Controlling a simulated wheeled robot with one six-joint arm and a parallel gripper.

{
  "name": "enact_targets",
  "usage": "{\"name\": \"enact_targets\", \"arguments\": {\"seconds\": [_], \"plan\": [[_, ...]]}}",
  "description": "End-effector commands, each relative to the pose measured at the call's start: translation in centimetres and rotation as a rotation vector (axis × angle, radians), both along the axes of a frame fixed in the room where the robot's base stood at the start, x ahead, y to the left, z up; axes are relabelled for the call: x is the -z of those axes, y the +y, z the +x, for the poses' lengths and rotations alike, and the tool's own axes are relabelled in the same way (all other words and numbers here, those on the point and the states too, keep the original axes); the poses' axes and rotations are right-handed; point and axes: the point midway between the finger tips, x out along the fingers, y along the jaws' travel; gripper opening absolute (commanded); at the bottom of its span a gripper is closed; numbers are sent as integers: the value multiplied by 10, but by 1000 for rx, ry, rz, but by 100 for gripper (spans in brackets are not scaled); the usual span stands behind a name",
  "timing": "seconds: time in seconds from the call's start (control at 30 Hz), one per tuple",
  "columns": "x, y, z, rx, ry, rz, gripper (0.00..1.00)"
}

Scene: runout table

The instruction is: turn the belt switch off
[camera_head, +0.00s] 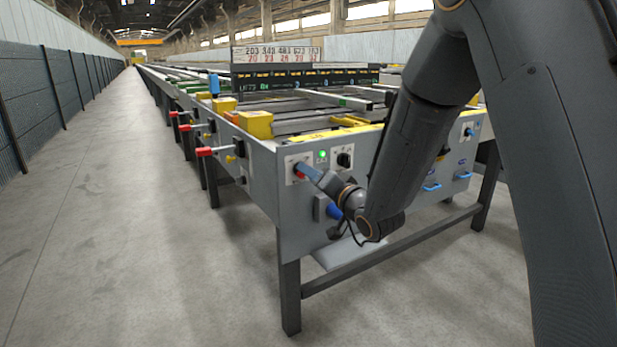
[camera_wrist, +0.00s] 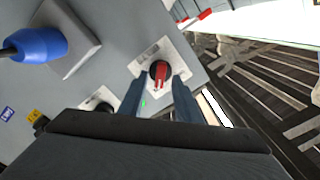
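The belt switch, a red rotary handle on a black round base (camera_wrist: 160,72), sits on a pale plate on the table's grey end panel. In the head view its red part (camera_head: 299,174) shows at my fingertips. My gripper (camera_head: 308,172) reaches the panel from the right. In the wrist view my gripper (camera_wrist: 159,80) is open, with one blue-grey finger on each side of the red handle. I see gaps between handle and fingers, but cannot tell how deep the tips reach. The handle points roughly along the fingers in that view. A green lamp (camera_head: 322,156) beside the switch is lit.
A black selector knob (camera_head: 344,160) is right of the lamp. A blue plug (camera_wrist: 40,45) juts from a grey box beside the switch. Red-handled levers (camera_head: 206,151) stick out on the table's left side. The aisle floor (camera_head: 120,230) is clear.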

Motion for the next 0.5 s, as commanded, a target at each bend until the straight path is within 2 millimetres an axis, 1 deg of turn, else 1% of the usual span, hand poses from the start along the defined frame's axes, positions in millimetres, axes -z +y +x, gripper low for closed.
{"name": "enact_targets", "arguments": {"seconds": [0.03, 0.17, 0.43, 0.47, 0.5], "plan": [[1, 3, 4, -1, -1, 0, 30], [0, 7, 10, -1, 1, 0, 30], [0, 8, 11, 0, 1, -1, 30], [0, 8, 11, 0, 1, -1, 27], [0, 8, 11, 0, 1, -1, 20]]}}
